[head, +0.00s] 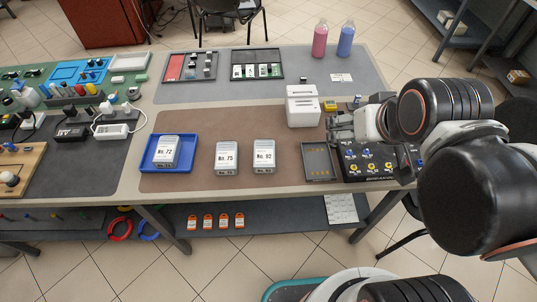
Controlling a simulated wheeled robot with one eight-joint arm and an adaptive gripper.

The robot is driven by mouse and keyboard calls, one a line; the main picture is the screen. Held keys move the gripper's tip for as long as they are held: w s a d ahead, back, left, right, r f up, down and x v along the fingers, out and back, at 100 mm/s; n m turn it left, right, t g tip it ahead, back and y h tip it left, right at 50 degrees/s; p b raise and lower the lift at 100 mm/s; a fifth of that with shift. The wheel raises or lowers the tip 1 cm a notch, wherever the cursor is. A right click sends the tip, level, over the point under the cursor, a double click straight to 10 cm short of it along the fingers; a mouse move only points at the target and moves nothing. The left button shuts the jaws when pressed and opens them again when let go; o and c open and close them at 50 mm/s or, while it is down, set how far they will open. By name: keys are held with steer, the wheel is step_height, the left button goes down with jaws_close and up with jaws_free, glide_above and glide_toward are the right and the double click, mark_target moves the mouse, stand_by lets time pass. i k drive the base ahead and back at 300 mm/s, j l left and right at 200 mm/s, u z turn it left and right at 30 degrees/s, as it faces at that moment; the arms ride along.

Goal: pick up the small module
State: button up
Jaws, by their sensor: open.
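Several grey modules with white labels stand on the brown mat. One marked No. 72 (165,152) sits in a blue tray (148,166). One marked No. 75 (227,157) and another, whose label looks like No. 92 (264,156), stand to its right. These look alike in size, and I cannot tell which thing is the small module. A small yellow item (329,106) lies behind my gripper. My gripper (333,127) is open above the right of the mat, pointing left, with nothing visible in it. My arm hides the table's right end.
Pink (320,39) and blue (346,39) bottles stand at the back. The mat's middle is mostly clear.

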mark_target(264, 152)
steer(key=k+j+z, duration=0.2)
steer(key=k+j, duration=0.15)
steer(key=j, duration=0.35)
steer(key=k+j+z, duration=0.2)
steer(key=k+j, duration=0.2)
steer(key=j, duration=0.2)
steer(key=k+j+z, duration=0.2)
steer(key=k+j, duration=0.25)
steer(key=j, duration=0.15)
